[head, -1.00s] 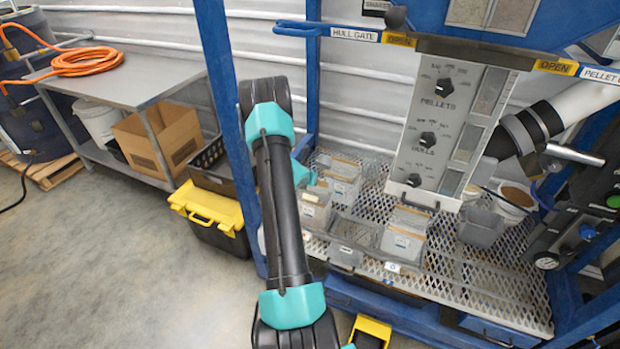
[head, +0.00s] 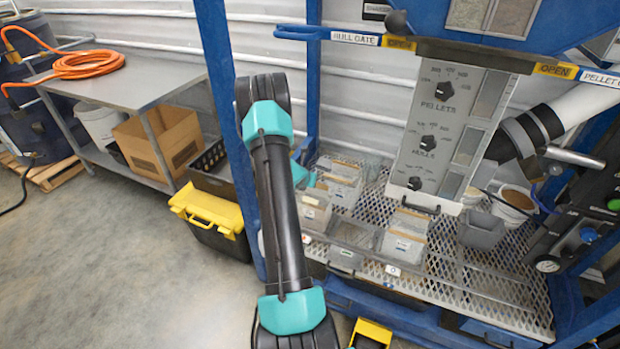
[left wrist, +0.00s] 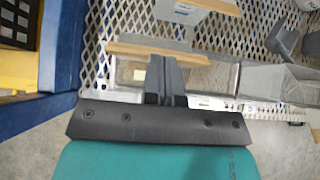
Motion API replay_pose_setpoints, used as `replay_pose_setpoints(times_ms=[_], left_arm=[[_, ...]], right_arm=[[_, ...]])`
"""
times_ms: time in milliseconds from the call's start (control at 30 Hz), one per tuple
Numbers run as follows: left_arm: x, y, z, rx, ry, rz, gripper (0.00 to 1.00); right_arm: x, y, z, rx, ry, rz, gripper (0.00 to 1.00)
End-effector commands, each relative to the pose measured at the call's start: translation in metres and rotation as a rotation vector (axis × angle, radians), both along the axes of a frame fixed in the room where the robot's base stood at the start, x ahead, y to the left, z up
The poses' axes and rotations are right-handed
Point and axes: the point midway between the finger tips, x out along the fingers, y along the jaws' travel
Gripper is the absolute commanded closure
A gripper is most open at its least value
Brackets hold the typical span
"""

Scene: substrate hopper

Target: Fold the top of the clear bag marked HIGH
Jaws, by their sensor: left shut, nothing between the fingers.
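Several clear bags with tan tops stand in clear bins on the mesh shelf in the head view: one at the back (head: 342,181), one at the left (head: 314,209) and one at the front (head: 404,240). Their labels are too small to read, so I cannot tell which is marked HIGH. My left gripper (left wrist: 166,78) is shut and empty in the left wrist view, its fingers over a tan-edged clear bag or bin (left wrist: 135,68); I cannot tell whether they touch it. In the head view my arm hides its fingertips. My right gripper is not in view.
The mesh shelf (head: 470,285) stands inside a blue frame (head: 226,130). A control panel (head: 445,135) with knobs hangs above the bags. Empty clear bins (head: 352,238) and a grey scoop (head: 481,230) stand nearby. A yellow-lidded toolbox (head: 210,210) sits left of the frame.

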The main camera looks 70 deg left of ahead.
Motion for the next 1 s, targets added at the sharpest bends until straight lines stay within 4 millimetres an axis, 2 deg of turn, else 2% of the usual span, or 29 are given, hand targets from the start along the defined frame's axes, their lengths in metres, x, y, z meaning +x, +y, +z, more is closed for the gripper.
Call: replay_pose_setpoints(times_ms=[167, 700, 1000], left_arm=[[-0.016, -0.021, 0.01, -0.001, 0.001, -0.001, 1.0], [-0.039, -0.047, 0.085, 0.003, 0.0, -0.003, 1.0], [-0.044, -0.053, 0.098, -0.001, 0.001, -0.003, 1.0]], right_arm=[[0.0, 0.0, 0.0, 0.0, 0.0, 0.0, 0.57], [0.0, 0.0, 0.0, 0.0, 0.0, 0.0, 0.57], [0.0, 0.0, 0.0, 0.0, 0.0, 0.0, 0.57]])
